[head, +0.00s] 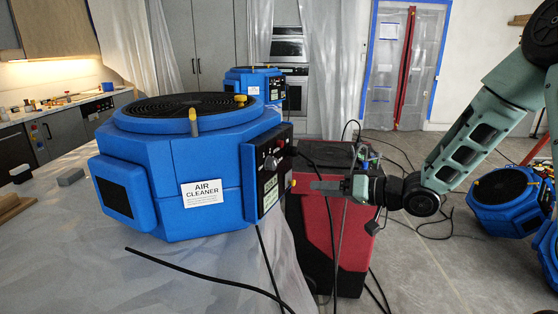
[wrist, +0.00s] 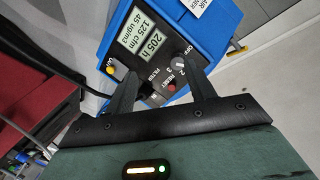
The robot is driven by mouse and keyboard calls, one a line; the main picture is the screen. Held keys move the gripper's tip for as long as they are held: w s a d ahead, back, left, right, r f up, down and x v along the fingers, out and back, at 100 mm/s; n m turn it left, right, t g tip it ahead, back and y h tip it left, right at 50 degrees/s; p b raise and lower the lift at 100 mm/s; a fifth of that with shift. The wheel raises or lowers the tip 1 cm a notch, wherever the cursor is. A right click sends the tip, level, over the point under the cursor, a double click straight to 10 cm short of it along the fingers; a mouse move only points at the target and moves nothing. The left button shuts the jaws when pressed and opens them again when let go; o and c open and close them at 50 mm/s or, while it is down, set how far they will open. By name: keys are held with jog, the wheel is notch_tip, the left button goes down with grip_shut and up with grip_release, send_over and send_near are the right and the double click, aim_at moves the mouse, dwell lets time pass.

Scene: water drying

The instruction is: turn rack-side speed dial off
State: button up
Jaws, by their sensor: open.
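A large blue air cleaner (head: 212,165) stands on the sheeted surface at left centre in the head view. Its dark control panel (head: 272,165) is on its right face. My gripper (head: 314,185) points left at this panel, close in front of it. In the wrist view my gripper (wrist: 161,68) is open and empty, its two fingers apart over the panel. A dark speed dial (wrist: 178,67), marked OFF, 2 and 3, sits between the fingers, nearer the right fingertip. Its exact setting is too small to tell. I cannot tell whether a finger touches it.
The panel also has a lit display (wrist: 136,33), a red reset button (wrist: 171,88) and a yellow button (wrist: 110,70). A red and black case (head: 330,240) stands below my gripper. Another blue air cleaner (head: 240,80) is behind; more sit at right. Black cables hang nearby.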

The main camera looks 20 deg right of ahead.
aim_at(275, 165)
jog(key=d+r+t+y, duration=0.1)
jog(key=d+r+y, duration=0.1)
jog(key=d+r, duration=0.15)
jog(key=shift+m, duration=0.3)
jog(key=p+x, duration=0.1)
jog(key=x, duration=0.4)
jog(key=p+x, duration=0.1)
jog(key=x, duration=0.5)
jog(key=p+x, duration=0.2)
jog(key=x, duration=0.3)
jog(key=shift+a+f, duration=0.2)
jog(key=shift+a, duration=0.3)
jog(key=shift+s, duration=0.1)
jog(key=c, duration=1)
